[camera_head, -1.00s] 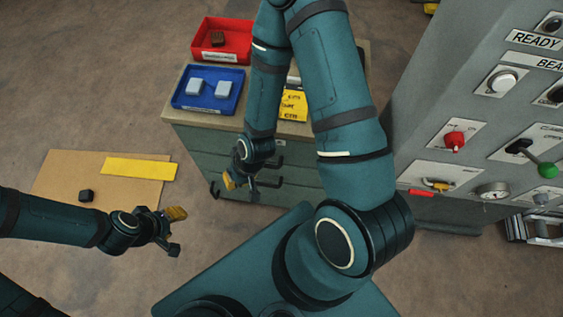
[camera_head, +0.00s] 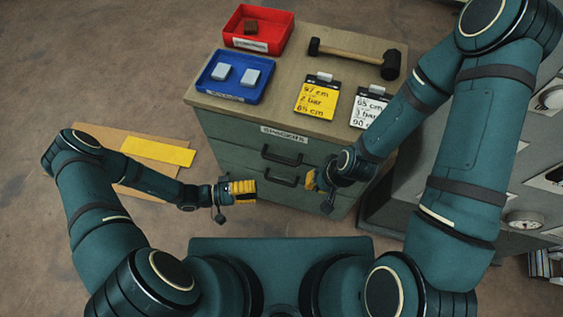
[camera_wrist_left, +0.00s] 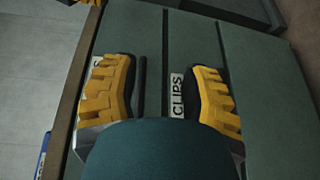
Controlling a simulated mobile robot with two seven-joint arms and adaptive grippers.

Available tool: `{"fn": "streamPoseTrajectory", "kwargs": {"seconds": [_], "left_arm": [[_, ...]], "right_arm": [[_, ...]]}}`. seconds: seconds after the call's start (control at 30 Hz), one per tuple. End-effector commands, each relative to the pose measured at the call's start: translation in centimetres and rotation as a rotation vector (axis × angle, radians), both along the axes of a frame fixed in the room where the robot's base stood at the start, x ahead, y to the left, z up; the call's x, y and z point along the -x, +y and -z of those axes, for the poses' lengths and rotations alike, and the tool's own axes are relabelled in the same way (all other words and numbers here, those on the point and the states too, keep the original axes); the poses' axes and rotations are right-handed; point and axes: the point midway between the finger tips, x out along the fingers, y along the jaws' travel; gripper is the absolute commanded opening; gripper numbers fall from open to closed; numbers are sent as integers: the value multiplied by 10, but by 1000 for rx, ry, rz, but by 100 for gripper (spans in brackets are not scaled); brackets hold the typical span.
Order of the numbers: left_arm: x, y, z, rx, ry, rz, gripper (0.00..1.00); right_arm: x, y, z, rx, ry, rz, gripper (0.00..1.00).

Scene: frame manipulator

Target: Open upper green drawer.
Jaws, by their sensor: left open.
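The green cabinet has an upper drawer (camera_head: 240,137) with a white label (camera_head: 284,132) and a black bar handle (camera_head: 280,153). The drawer looks shut. My left gripper (camera_head: 243,190) is open and empty, in front of the cabinet, left of and below that handle in the head view. In the left wrist view, the upper drawer's handle (camera_wrist_left: 142,85) shows between the spread yellow fingers (camera_wrist_left: 160,75), with no contact visible. The left finger partly hides a label there. My right gripper (camera_head: 318,188) is by the cabinet front on the right; its opening is unclear.
A lower drawer has a handle (camera_head: 275,181) and a "CLIPS" label (camera_wrist_left: 177,95). On the cabinet top are a red bin (camera_head: 259,45), a blue bin (camera_head: 212,92), a mallet (camera_head: 350,54) and two note cards. A grey control panel (camera_head: 510,180) stands right.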

Motion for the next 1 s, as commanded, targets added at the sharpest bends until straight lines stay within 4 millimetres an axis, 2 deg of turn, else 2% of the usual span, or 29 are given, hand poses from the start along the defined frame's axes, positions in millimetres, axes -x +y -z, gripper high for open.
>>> {"fn": "streamPoseTrajectory", "kwargs": {"seconds": [0.1,0.2,0.37,0.47,1.0], "left_arm": [[-23,17,9,103,-129,-187,46],[-34,28,11,138,-206,-287,46],[-42,28,10,155,-251,-339,46],[-48,17,8,155,-252,-338,46],[-90,-71,-5,154,-249,-333,46]], "right_arm": [[1,0,5,0,3,-2,0],[2,0,7,-1,5,-3,0],[3,0,7,-1,6,-3,0],[3,0,7,-1,6,-3,0],[3,0,13,-1,8,-5,0]]}}
